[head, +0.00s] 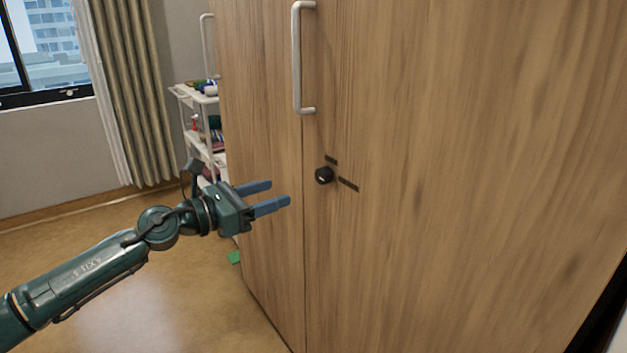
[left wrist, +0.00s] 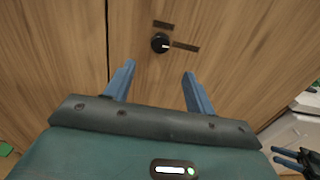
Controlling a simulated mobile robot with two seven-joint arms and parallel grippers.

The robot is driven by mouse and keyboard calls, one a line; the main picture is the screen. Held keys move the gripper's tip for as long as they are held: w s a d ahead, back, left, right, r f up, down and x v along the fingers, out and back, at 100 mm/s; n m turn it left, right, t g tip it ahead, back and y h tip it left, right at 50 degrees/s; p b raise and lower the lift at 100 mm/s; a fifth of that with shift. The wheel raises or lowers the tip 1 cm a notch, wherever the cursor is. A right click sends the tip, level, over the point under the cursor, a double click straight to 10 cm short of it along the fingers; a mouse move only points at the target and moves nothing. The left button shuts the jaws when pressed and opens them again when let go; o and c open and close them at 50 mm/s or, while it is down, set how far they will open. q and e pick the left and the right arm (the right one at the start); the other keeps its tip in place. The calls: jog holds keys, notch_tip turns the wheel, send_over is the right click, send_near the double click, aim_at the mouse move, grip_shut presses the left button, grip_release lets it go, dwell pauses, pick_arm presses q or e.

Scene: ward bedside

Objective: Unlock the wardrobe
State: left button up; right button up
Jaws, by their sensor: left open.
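The wooden wardrobe (head: 460,150) fills the right of the head view. Its round black lock knob (head: 323,175) sits on the right door, below a long metal handle (head: 297,60). Two dark marks lie by the knob, one above it and one to its right. My left gripper (head: 281,194) is open and empty, to the left of the knob and apart from it in the head view. In the left wrist view the knob (left wrist: 160,43) appears beyond and between the two blue fingers, with a light pointer mark on its face. My right gripper (left wrist: 294,155) shows partly at the right edge.
A white trolley (head: 197,138) with several items stands behind the wardrobe's left side. A second handle (head: 208,45) is at the upper left. A green object (head: 234,257) lies on the floor by the wardrobe. The floor at left is clear.

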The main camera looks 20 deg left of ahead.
aim_at(319, 178)
pick_arm(q)
jog(key=p+x, duration=0.1)
jog(key=x, duration=0.9)
jog(key=shift+w+d+p, duration=0.3)
jog(key=shift+p, duration=0.05)
pick_arm(e)
jog(key=shift+w+a+f+g, duration=0.2)
jog(key=shift+a+f+g, duration=0.05)
jog(key=shift+a+g, duration=0.25)
pick_arm(q)
jog(key=shift+c, duration=0.4)
jog(key=c, duration=0.9)
